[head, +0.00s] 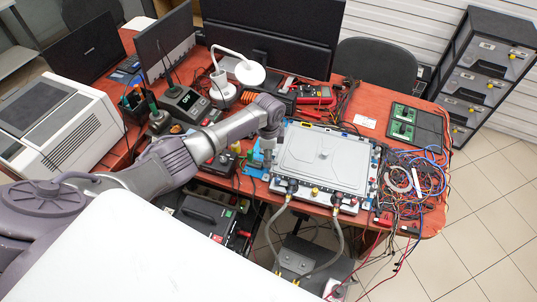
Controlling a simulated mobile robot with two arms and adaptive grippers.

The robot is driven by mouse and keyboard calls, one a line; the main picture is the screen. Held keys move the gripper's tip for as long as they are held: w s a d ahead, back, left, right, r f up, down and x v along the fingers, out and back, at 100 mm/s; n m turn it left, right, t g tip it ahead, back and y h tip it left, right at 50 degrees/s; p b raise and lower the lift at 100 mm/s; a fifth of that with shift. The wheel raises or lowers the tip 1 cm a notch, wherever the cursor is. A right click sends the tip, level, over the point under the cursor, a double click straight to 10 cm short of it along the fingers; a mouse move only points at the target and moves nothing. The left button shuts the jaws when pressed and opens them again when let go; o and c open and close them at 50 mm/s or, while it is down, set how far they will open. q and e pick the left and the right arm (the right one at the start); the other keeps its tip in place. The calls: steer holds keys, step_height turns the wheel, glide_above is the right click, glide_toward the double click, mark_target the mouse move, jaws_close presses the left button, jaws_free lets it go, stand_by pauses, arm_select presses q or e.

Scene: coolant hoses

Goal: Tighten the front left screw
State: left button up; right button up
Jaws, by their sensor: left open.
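A flat silver unit (325,158) lies on the red-brown table, with small fittings along its edges. Two coolant hoses (341,240) run down from connectors at its front edge. The front left screw is too small to make out near the left hose connector (287,188). My left gripper (267,160) points down beside the unit's left edge, behind the front left corner. It is open; its fingers are small and I cannot tell whether they touch anything. My right gripper is not in view.
A blue part (253,164) lies just left of the gripper. A tangle of coloured wires (412,180) covers the table right of the unit. A white lamp (249,72), a soldering station (185,103) and monitors stand behind. A black toolbox (205,212) sits below the table's front edge.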

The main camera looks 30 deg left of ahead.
arm_select(q)
step_height(320, 180, up, 12)
stand_by(0.4)
steer(key=shift+f, duration=0.1)
stand_by(0.4)
